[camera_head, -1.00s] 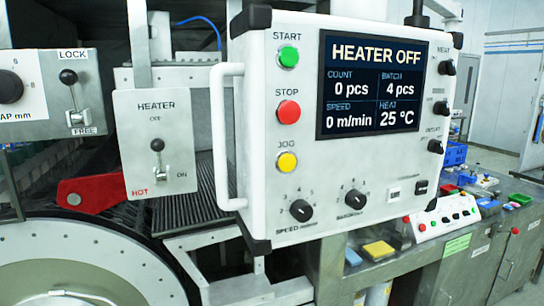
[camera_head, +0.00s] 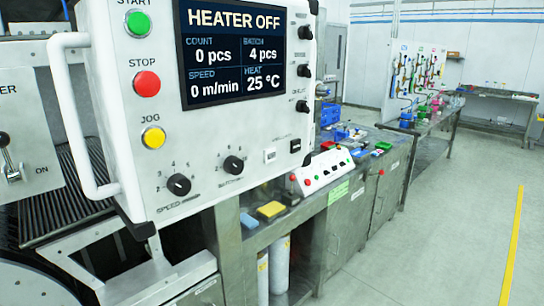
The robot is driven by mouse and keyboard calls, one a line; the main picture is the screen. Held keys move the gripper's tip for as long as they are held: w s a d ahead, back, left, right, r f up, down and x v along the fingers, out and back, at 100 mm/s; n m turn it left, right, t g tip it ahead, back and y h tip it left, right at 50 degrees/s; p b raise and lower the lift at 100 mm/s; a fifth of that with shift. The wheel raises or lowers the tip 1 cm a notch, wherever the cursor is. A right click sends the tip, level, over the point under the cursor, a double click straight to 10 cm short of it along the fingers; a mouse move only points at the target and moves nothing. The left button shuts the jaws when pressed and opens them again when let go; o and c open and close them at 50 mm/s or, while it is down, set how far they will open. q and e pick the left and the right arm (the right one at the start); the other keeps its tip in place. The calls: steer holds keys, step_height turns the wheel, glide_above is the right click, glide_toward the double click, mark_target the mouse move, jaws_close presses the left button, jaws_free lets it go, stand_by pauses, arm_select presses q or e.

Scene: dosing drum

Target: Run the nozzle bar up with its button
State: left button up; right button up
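The white control panel (camera_head: 235,130) fills the left and middle of the head view. It carries a green START button (camera_head: 138,24), a red STOP button (camera_head: 147,83) and a yellow JOG button (camera_head: 154,138). Its screen (camera_head: 234,50) reads HEATER OFF, 0 pcs, batch 4 pcs, 0 m/min and 25 °C. A low sloped white box (camera_head: 322,172) with a red button and several small controls stands on the bench to the right; its labels are too small to read. I cannot make out a nozzle bar. Neither of my grippers shows.
A steel bench (camera_head: 338,220) runs back from the panel, with a yellow block (camera_head: 270,209), blue bins (camera_head: 341,135) and small trays on it. A farther table (camera_head: 435,127) holds coloured fittings. The floor (camera_head: 440,230) at right is open, with a yellow line (camera_head: 512,245).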

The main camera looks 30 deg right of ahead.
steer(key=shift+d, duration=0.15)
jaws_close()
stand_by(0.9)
